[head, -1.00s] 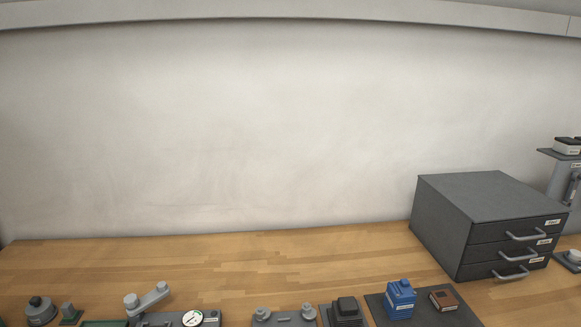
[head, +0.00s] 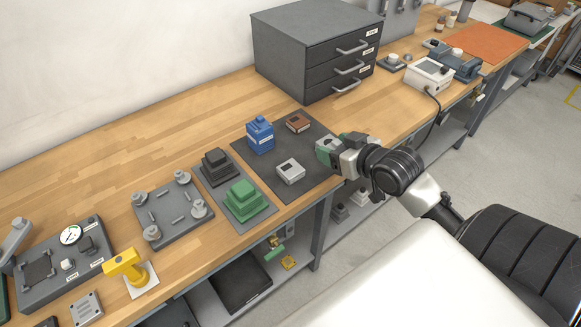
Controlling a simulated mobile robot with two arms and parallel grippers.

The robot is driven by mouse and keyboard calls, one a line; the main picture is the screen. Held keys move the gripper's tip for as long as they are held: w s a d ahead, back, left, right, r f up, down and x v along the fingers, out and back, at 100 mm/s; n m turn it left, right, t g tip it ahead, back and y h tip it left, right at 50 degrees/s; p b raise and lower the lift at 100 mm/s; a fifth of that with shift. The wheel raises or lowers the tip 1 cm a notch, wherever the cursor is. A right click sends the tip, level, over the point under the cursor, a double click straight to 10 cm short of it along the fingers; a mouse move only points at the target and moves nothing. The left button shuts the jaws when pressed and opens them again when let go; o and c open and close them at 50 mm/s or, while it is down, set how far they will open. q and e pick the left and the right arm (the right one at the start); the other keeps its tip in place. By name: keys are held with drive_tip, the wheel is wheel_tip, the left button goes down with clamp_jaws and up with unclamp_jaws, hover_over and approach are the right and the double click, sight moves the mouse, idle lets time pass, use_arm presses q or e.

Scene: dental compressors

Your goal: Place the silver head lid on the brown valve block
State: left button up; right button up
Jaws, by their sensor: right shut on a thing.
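The brown valve block (head: 297,123) sits at the back of a dark mat, open-topped with a dark recess and a label. A silver block (head: 290,170) of similar form sits nearer the front of the mat. My right gripper (head: 333,151) is over the mat's right edge, right of both blocks and apart from them. It is shut on a small piece, apparently the silver head lid; fingers and greenish-grey parts hide its shape. My left gripper is not in view.
A blue block (head: 260,134) stands left of the brown one on the dark mat (head: 259,164). Green (head: 244,198) and black (head: 217,164) stacks are farther left. A grey drawer cabinet (head: 300,50) stands behind. Bare wood lies between cabinet and mat.

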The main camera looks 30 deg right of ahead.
drive_tip(key=shift+w+d+r, duration=0.2)
drive_tip(key=shift+d+r, duration=0.3)
drive_tip(key=shift+d, duration=0.05)
drive_tip(key=p, duration=0.2)
hover_over(290, 168)
wheel_tip(290, 168, down, 7)
drive_tip(key=shift+r, duration=0.1)
drive_tip(key=shift+f, duration=0.45)
wheel_tip(290, 168, down, 3)
drive_tip(key=shift+r+p, duration=0.2)
drive_tip(key=shift+p, duration=0.35)
drive_tip(key=shift+f, duration=0.2)
drive_tip(key=o, duration=1)
drive_tip(key=shift+f, duration=0.1)
